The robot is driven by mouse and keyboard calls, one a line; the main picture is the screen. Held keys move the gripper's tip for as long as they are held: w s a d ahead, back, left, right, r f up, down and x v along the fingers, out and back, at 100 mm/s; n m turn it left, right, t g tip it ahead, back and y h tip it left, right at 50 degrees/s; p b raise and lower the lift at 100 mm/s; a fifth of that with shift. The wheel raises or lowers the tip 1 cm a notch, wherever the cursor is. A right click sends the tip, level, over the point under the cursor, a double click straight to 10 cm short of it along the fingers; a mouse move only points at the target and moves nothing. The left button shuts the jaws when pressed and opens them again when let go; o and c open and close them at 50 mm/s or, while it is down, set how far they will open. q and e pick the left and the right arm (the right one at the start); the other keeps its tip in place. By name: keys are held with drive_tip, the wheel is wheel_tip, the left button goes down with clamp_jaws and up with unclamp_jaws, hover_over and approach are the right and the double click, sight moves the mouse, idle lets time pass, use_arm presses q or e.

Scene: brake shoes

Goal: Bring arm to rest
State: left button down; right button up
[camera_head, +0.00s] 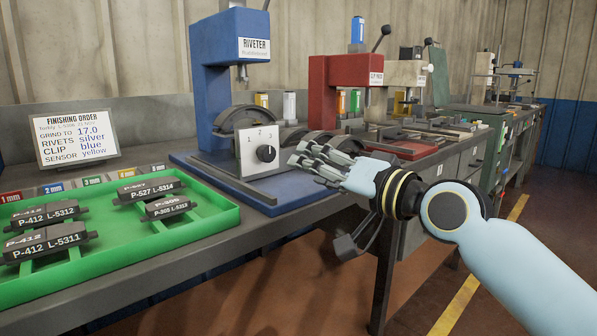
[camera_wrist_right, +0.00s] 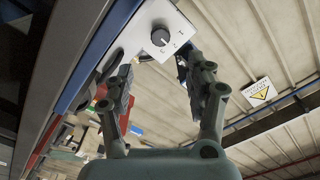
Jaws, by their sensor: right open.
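My right gripper (camera_head: 316,163) is in front of the bench in the head view, its fingers pointing left toward the riveter's base. In the right wrist view my right gripper (camera_wrist_right: 160,92) has its two fingers spread apart with nothing between them. Beyond the fingertips is the white dial panel (camera_wrist_right: 163,28) with a black knob. In the head view this dial panel (camera_head: 257,138) stands on the blue riveter (camera_head: 222,80) just left of my fingers. I cannot tell whether the fingers touch anything there. My left gripper is not in view.
A green tray (camera_head: 215,209) with several labelled brake shoes lies at the left of the bench. A finishing order sign (camera_head: 75,137) stands behind it. A red clip press (camera_head: 330,85) and other machines line the bench to the right. The floor (camera_head: 420,290) before the bench is free.

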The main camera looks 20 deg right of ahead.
drive_tip(key=s+d+f+m+g+h+p, duration=0.1)
drive_tip(key=s+d+f+g+h, duration=0.1)
drive_tip(key=f, duration=0.9)
drive_tip(key=s+d+f+m+g+h+p, duration=0.1)
drive_tip(key=s+d+f+g, duration=0.1)
drive_tip(key=f, duration=1)
drive_tip(key=s+d+f+g+h+p, duration=0.1)
drive_tip(key=s+f+g, duration=0.1)
drive_tip(key=s+f, duration=0.55)
drive_tip(key=s+d+f+g+h, duration=0.15)
drive_tip(key=s+f, duration=0.25)
drive_tip(key=f, duration=0.6)
drive_tip(key=s+f+n+g, duration=0.2)
drive_tip(key=s+f, duration=0.4)
drive_tip(key=s, duration=0.7)
drive_tip(key=s+f+n+g+h, duration=0.1)
drive_tip(key=s+f+n+g, duration=0.2)
drive_tip(key=s, duration=1)
drive_tip(key=s+d+f+n+g+p, duration=0.1)
drive_tip(key=s+f+g, duration=0.3)
drive_tip(key=s+f, duration=0.6)
drive_tip(key=s+n, duration=0.1)
drive_tip(key=s, duration=0.2)
drive_tip(key=shift+s+h, duration=0.2)
drive_tip(key=shift+h, duration=0.15)
drive_tip(key=shift+o, duration=0.3)
